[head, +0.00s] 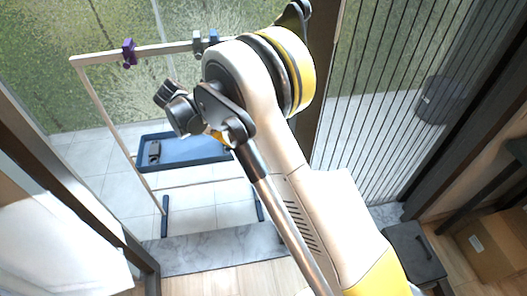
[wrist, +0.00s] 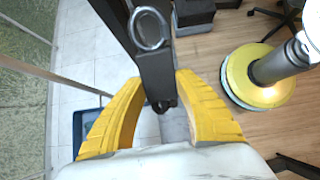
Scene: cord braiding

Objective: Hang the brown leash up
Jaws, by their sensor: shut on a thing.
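In the wrist view, my gripper (wrist: 159,80) has its two yellow fingers on either side of a dark, strap-like piece with a grey ring near its top. I take this piece for the brown leash (wrist: 155,66); its contact with the fingers is partly hidden. In the head view my arm covers the middle, and the leash cannot be made out there. A pale rack (head: 95,105) stands behind my arm at the left. Its top rail carries a purple clamp (head: 129,53) at the left and grey-blue clamps (head: 197,43) nearer my arm.
A blue tray (head: 208,148) with a small dark object in it lies beyond the rack's near feet. Glass panels flank the opening. Bare wooden floor shows in front.

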